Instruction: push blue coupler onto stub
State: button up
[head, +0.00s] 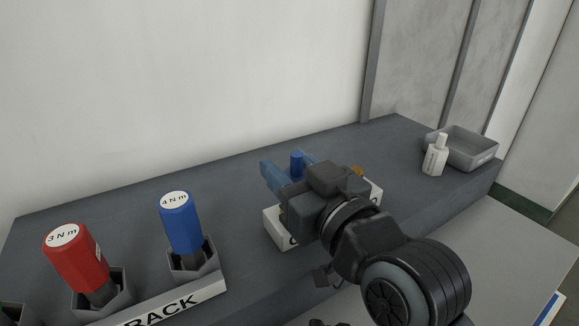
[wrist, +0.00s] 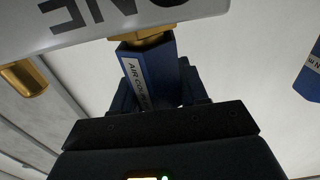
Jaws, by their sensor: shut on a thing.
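The blue coupler (wrist: 150,78) carries a white label reading "AIR COU…" in the wrist view. The block also shows in the head view (head: 274,232). A second brass stub (wrist: 25,78) shows bare on the block; it appears beside my gripper in the head view (head: 357,171).
A red 3 N m driver (head: 76,256) and a blue 4 N m driver (head: 181,222) stand in grey holders on the left, behind a RACK label (head: 165,305). A white bottle (head: 435,157) and grey tray (head: 474,146) stand on the right. The bench's back strip is clear.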

jog(key=shift+f, duration=0.25)
jog(key=o, duration=1.2)
jog(key=b+v, duration=0.1)
jog(key=v, duration=0.6)
jog(key=shift+s+d, duration=0.25)
jog(key=shift+s, duration=0.1)
